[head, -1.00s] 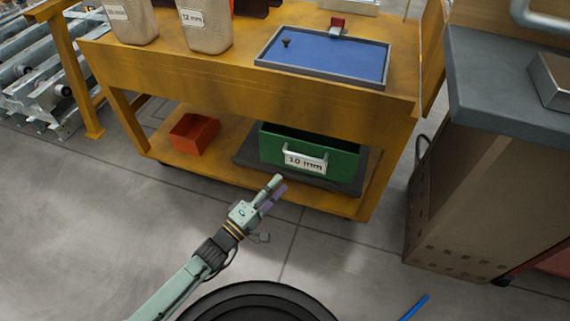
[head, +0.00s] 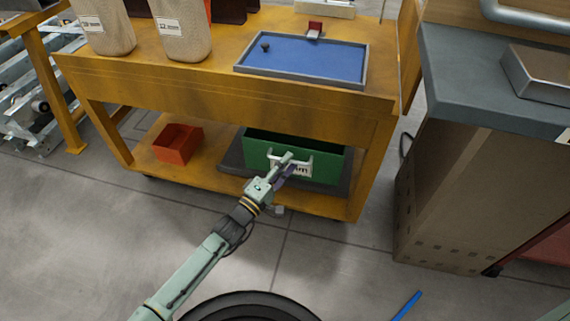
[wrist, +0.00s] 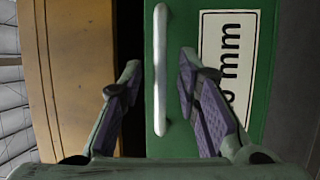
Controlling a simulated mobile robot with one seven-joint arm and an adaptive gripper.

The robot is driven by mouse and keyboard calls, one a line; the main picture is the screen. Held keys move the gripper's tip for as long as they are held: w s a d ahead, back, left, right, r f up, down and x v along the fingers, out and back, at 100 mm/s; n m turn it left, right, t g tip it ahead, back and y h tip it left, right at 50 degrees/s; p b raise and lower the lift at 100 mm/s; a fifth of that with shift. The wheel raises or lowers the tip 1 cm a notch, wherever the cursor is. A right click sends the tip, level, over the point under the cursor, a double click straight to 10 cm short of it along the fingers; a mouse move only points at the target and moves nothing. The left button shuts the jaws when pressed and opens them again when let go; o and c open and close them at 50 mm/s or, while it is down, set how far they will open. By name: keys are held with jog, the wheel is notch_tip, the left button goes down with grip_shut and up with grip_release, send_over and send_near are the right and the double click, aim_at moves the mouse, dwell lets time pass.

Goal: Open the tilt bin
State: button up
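The green bin (head: 325,160) with a white "10 mm" label and a pale bar handle sits on the cart's lower shelf, on a dark mat. In the wrist view the green bin front (wrist: 180,15), the handle (wrist: 160,75) and the label (wrist: 228,60) show turned on their side. My gripper (head: 286,163) is in front of the bin, over the label. In the wrist view my gripper (wrist: 160,75) is open, with one finger on each side of the handle. Neither finger visibly presses on it. The gripper hides part of the label and handle in the head view.
A red open bin (head: 178,144) stands left on the same shelf of the yellow cart (head: 225,90). A blue-lined tray (head: 300,58) and two labelled sacks (head: 182,40) are on top. A grey-topped cabinet (head: 480,90) stands right. A blue stick (head: 407,305) lies on the floor.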

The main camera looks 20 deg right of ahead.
jog(key=shift+c, duration=0.5)
grip_shut()
dwell(0.3)
